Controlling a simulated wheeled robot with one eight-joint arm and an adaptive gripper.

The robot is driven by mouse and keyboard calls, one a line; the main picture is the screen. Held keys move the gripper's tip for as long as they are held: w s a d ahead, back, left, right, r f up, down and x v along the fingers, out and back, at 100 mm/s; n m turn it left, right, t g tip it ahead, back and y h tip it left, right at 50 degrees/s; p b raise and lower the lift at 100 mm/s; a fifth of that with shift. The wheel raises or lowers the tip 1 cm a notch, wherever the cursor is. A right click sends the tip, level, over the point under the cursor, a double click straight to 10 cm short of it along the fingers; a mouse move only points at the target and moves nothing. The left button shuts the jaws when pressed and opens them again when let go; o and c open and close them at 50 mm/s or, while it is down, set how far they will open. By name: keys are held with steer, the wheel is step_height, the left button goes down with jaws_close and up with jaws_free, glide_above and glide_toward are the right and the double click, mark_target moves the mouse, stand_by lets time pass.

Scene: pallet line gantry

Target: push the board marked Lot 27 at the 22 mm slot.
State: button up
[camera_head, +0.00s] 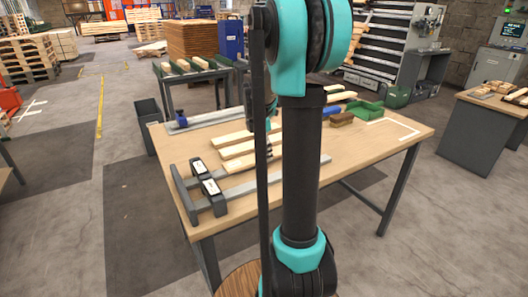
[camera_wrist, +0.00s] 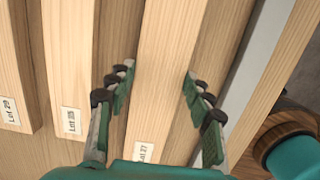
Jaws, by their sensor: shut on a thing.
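The board marked Lot 27 (camera_wrist: 165,50) is pale wood, and its label (camera_wrist: 143,152) is partly cut off by my gripper's body in the wrist view. My gripper (camera_wrist: 159,73) has one finger on each side of this board and is shut on it. In the head view, the nearest of the pale boards (camera_head: 238,164) on the workbench seems to be this one. My arm hides most of the gripper there. Two dark gauge blocks with white labels (camera_head: 198,166) (camera_head: 210,187) stand at the left end of the bench. Their markings are too small to read, so I cannot tell which is 22 mm.
Boards marked Lot 28 (camera_wrist: 71,60) and Lot 29 (camera_wrist: 15,60) lie left of the held board. A grey metal rail (camera_wrist: 262,60) runs along its right side. The workbench (camera_head: 385,150) also carries a green tray (camera_head: 366,110). Bare bench shows at the right.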

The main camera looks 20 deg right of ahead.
mark_target(241, 162)
steer(key=shift+a+f, duration=0.1)
steer(key=shift+a, duration=0.05)
stand_by(0.3)
steer(key=shift+s+a, duration=0.15)
steer(key=shift+a, duration=0.45)
steer(key=shift+s+a, duration=0.1)
steer(key=shift+a, duration=0.2)
steer(key=shift+a, duration=0.35)
steer(key=shift+s+a, duration=0.15)
steer(key=shift+a, duration=0.5)
steer(key=shift+s+a, duration=0.15)
steer(key=shift+a, duration=0.5)
steer(key=shift+a, duration=0.35)
steer(key=shift+s+a, duration=0.15)
steer(key=shift+a, duration=0.15)
steer(key=shift+a, duration=0.35)
steer(key=shift+s+a, duration=0.15)
steer(key=shift+a, duration=0.5)
steer(key=shift+s+a, duration=0.15)
steer(key=shift+a, duration=0.5)
